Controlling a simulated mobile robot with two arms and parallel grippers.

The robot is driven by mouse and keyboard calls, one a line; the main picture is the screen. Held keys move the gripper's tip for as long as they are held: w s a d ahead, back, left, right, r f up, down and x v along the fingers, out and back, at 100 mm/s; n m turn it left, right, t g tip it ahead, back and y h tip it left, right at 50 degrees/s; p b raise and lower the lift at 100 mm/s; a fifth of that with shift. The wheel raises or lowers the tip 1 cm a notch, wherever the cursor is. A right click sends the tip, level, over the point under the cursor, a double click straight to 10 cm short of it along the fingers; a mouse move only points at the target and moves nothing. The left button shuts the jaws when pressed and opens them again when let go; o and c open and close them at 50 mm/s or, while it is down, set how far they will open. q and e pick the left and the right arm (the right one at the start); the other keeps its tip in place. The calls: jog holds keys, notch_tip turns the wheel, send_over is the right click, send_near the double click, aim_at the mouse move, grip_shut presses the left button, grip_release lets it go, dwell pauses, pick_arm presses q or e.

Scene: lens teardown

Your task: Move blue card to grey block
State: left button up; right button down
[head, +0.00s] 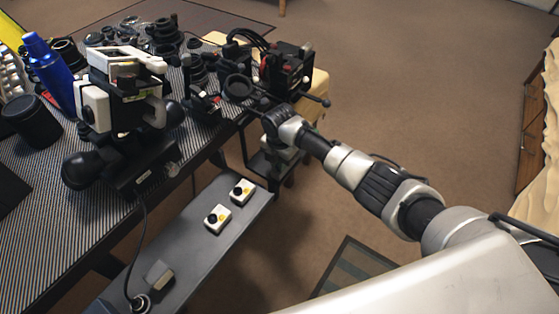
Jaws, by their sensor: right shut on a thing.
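My right gripper (268,114) is at the end of the arm reaching in from the right, over the table's right edge beside dark equipment. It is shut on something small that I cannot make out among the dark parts. I see no blue card that I can identify. A small grey-beige block (159,275) lies on the grey lower shelf (190,260), well below and left of the right gripper. I cannot tell whether it is the grey block of the task. My left gripper is not in view.
A striped table (45,245) carries a white and black instrument (122,85), a blue bottle (48,70), a black cylinder (32,121) and several dark lens parts. Two white boxes with black knobs (218,218) sit on the shelf. The floor to the right is open.

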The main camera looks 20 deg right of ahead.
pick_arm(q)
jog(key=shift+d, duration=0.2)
pick_arm(e)
jog(key=c, duration=1)
grip_release()
jog(key=shift+r, duration=0.1)
jog(key=shift+r, duration=0.3)
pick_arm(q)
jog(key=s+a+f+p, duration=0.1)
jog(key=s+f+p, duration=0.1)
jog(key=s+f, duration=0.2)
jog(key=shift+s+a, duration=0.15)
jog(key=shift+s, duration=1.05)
pick_arm(e)
notch_tip(320, 180, up, 10)
